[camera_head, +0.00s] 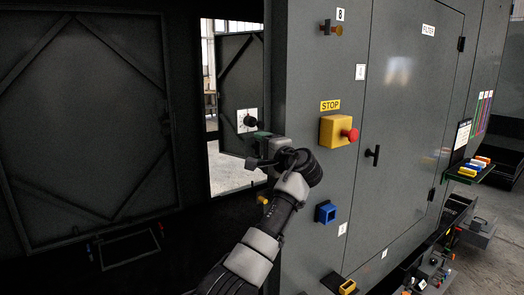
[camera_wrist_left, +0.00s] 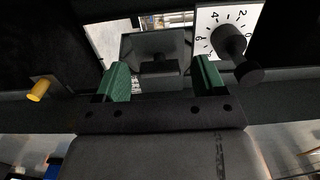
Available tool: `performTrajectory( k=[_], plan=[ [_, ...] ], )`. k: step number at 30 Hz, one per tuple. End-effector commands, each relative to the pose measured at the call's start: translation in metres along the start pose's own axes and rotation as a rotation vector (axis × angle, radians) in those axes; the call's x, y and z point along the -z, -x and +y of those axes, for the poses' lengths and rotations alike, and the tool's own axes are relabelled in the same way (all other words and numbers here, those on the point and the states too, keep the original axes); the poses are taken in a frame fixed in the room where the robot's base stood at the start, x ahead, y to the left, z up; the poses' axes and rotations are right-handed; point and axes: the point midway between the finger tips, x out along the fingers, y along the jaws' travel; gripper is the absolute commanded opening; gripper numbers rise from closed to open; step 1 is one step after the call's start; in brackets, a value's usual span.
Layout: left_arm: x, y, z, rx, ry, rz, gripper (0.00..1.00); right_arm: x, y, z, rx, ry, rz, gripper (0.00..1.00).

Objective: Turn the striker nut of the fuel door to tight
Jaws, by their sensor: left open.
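My left gripper (camera_head: 256,149) is in front of the doorway's right edge, its jaws open. In the left wrist view its green fingertips (camera_wrist_left: 160,77) stand apart, and a grey plate with a dark block-like fitting (camera_wrist_left: 157,66) shows between and beyond them. I cannot tell whether this fitting is the striker nut, or whether the fingers touch it. A white numbered dial with a black knob (camera_wrist_left: 235,45) is right of the fingers; it also shows in the head view (camera_head: 247,121), above the gripper. No label reading fuel is legible. My right gripper is not in view.
A yellow box with a red STOP button (camera_head: 338,131) sticks out right of my arm. A blue socket (camera_head: 326,212) is below it. The FILTER door (camera_head: 415,120) is shut. A large dark panel (camera_head: 85,120) fills the left. A yellow knob (camera_wrist_left: 39,90) is left of the fingers.

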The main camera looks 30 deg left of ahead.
Motion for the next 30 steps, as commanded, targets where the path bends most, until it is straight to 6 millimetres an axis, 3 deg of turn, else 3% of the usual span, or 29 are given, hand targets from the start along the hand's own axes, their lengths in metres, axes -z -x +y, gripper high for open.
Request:
performTrajectory(
  k=[16, 21, 30],
  plan=[
    [0.002, 0.093, 0.003, 0.0, 0.001, 0.004, 0.7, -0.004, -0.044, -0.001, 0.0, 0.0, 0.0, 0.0],
    [0.001, 0.105, 0.001, 0.001, 0.0, 0.002, 0.7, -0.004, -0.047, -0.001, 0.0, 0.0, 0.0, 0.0],
    [0.001, 0.107, 0.0, 0.001, -0.001, 0.001, 0.7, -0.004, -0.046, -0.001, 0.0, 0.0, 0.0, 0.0]
  ],
)
